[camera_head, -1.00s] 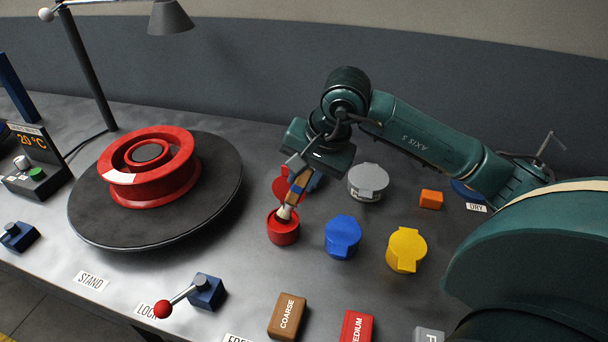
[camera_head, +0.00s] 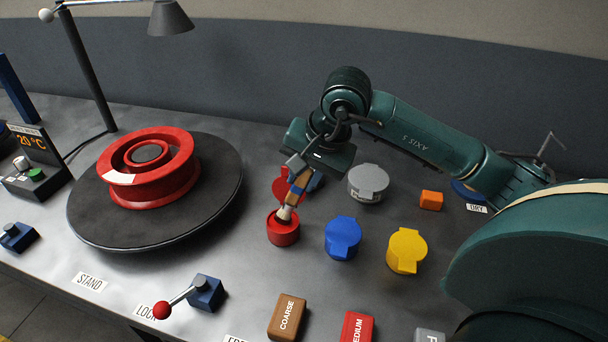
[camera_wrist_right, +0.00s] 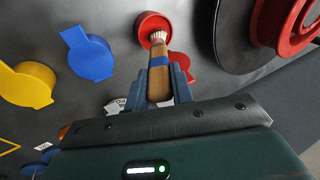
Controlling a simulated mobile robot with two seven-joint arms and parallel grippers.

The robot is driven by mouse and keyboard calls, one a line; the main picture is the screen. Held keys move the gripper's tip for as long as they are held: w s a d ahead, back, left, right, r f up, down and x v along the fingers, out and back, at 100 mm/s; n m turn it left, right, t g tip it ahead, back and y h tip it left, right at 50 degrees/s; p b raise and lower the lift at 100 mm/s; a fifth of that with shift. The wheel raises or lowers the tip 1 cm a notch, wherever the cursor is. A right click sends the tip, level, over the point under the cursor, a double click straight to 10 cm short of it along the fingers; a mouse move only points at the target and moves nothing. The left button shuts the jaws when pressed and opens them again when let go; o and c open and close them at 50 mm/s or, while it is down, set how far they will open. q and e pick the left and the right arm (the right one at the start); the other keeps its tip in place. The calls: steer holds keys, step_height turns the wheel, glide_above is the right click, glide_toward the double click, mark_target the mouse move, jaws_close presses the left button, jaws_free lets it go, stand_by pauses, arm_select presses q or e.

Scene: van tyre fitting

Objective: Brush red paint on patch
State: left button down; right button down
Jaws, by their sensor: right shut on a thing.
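My right gripper (camera_head: 302,168) is shut on the handle of a brush (camera_head: 297,189), which has a wooden handle with a blue band. The brush points down with its pale bristles at the mouth of the open red paint pot (camera_head: 283,232). In the right wrist view the gripper (camera_wrist_right: 160,80) holds the brush (camera_wrist_right: 159,72) and the bristles are over the red pot (camera_wrist_right: 146,22). A red wheel rim (camera_head: 150,183) lies on the round dark stand (camera_head: 215,205). My left gripper is out of view.
Closed blue (camera_head: 342,238), yellow (camera_head: 407,251) and grey (camera_head: 368,182) pots stand right of the red one. A lever with a red knob (camera_head: 161,310) and brown (camera_head: 288,317) and red (camera_head: 357,326) blocks are near the front. A lamp (camera_head: 170,17) overhangs the stand.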

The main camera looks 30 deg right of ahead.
steer(key=shift+r+p, duration=2.1)
steer(key=shift+r, duration=1.4)
